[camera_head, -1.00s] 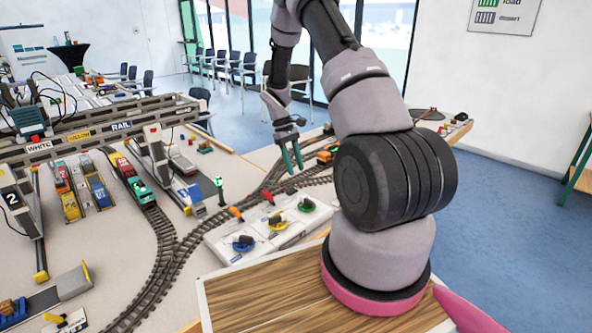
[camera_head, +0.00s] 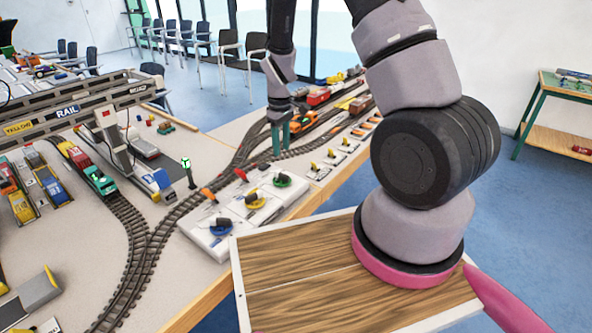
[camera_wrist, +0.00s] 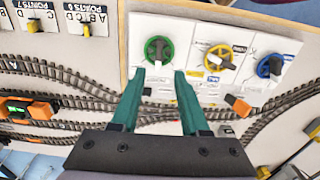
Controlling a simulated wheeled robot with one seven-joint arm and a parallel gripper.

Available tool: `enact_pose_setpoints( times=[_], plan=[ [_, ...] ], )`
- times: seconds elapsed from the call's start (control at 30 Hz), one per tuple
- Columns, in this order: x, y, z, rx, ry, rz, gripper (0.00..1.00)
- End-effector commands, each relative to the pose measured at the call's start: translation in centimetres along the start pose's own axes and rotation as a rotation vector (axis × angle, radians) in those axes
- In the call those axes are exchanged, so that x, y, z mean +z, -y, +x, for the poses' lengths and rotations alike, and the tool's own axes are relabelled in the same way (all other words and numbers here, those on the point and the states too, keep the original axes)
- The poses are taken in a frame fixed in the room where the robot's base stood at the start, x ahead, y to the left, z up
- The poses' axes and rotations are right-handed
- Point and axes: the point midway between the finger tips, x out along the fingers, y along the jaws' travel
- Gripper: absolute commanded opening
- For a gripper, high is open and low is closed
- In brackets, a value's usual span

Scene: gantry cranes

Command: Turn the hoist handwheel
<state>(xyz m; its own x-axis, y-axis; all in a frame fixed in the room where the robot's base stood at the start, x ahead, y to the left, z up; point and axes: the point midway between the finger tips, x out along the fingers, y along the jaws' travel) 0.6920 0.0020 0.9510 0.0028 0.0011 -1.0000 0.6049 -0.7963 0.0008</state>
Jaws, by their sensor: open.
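A white control panel carries three handwheels with dark grips: green (camera_head: 282,180), yellow (camera_head: 255,201) and blue (camera_head: 220,227). I cannot read which one is labelled hoist. My gripper (camera_head: 280,150) points down above the track side of the panel, apart from the wheels. In the wrist view my gripper (camera_wrist: 159,75) is open with two teal fingers and nothing between them. There the green wheel (camera_wrist: 158,50) lies just beyond the fingertips, roughly in line with the gap. The yellow wheel (camera_wrist: 219,56) and blue wheel (camera_wrist: 270,66) are to its right.
Model tracks (camera_head: 130,255) curve behind and left of the panel. Orange-handled levers (camera_head: 209,195) stand along its back edge. A gantry crane (camera_head: 100,120) and model trains (camera_head: 85,165) stand at left. Small switch boxes (camera_head: 335,157) continue to the right. A wooden tray top (camera_head: 300,285) is in front.

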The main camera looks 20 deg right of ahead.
Motion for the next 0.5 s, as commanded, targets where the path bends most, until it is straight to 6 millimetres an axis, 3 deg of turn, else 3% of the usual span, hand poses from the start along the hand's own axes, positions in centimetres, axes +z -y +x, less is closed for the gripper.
enact_pose_setpoints(
  times=[0.5],
  plan=[
    [0.1, -0.1, 8.8, -0.001, 0.004, 0.0, 0.45]
  ],
)
